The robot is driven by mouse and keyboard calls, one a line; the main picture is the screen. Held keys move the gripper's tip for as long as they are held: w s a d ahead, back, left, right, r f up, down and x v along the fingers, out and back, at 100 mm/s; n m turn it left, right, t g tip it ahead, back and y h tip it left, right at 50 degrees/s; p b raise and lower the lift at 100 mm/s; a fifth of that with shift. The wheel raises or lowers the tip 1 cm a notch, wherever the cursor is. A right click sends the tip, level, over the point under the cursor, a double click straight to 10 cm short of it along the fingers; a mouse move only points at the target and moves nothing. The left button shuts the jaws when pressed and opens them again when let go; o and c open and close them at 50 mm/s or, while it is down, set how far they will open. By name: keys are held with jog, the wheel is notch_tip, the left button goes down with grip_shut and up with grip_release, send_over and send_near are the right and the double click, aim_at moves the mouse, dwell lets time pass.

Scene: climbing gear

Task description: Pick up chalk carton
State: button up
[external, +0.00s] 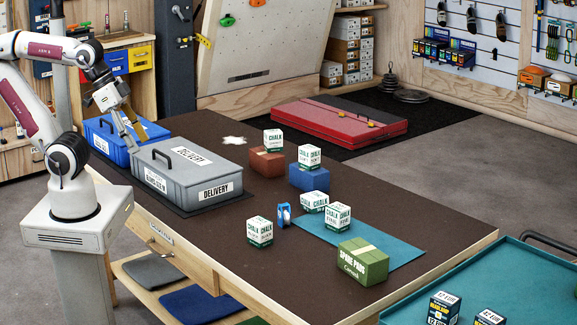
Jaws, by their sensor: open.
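Several white-and-green chalk cartons are on the dark bench. One chalk carton (260,232) stands alone near the front edge. Two more, a left one (313,202) and a right one (338,218), sit close together at the teal mat (391,249). Another carton (309,157) is on a blue block (309,178), and one (273,141) is on a brown-red block (267,162). My gripper (128,142) is open and empty at the far left, by the lidded grey and blue boxes, well away from all cartons. Its fingertips are small and partly unclear.
A grey delivery box (188,168) and a blue box (105,134), both lidded with handles, stand at the bench's left. A small blue item (284,214) stands beside the mat. A green spare pads box (362,262) is at the front right. The bench's rear right is clear.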

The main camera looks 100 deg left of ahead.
jog(key=w+a+r+n+t+y, duration=0.2)
jog(key=w+a+t+y, duration=0.1)
jog(key=w+a, duration=1.1)
jog(key=w+a+r+n+t+y, duration=0.1)
jog(key=w+a+r+t+y, duration=0.15)
jog(key=w+a, duration=1.15)
jog(key=n+t+y, duration=0.1)
jog(key=t+y, duration=0.1)
jog(key=t, duration=0.3)
send_over(273, 140)
jog(key=s, duration=0.4)
notch_tip(273, 140, down, 15)
jog(key=shift+s+a+n+t+h, duration=0.25)
jog(key=shift+s+a+n+h, duration=0.05)
jog(key=shift+s+h, duration=0.1)
jog(key=shift+f, duration=0.1)
jog(key=shift+f, duration=2.8)
